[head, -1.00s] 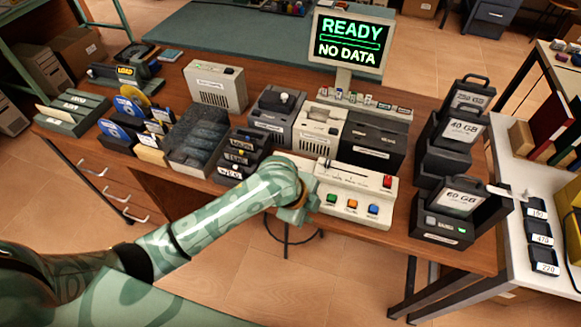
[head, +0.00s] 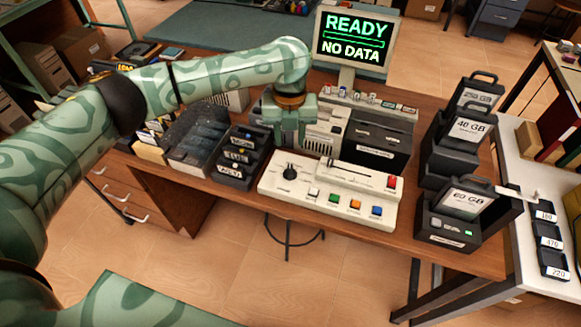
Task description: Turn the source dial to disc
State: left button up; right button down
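The black dial (head: 289,172) sits at the left end of a pale control console (head: 268,188) at the table's front edge. Its labels are too small to read. My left gripper (head: 286,146) points down just behind and above the dial, apart from it as far as I can see. Its finger gap is unclear. The monitor (head: 352,48) reads "READY" and "NO DATA". My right gripper is out of view.
The console also has a slider (head: 330,166), a red button (head: 392,182) and several coloured buttons (head: 355,204). Drive units (head: 372,140) stand behind it, small labelled trays (head: 240,158) to its left, and a 60 GB cartridge unit (head: 450,215) to its right.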

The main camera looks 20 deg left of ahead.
aim_at(290, 169)
pick_arm(q)
notch_tip(290, 169, down, 11)
jog(key=b, duration=0.3)
jog(key=shift+f+b, duration=0.2)
jog(key=shift+b, duration=0.1)
grip_shut()
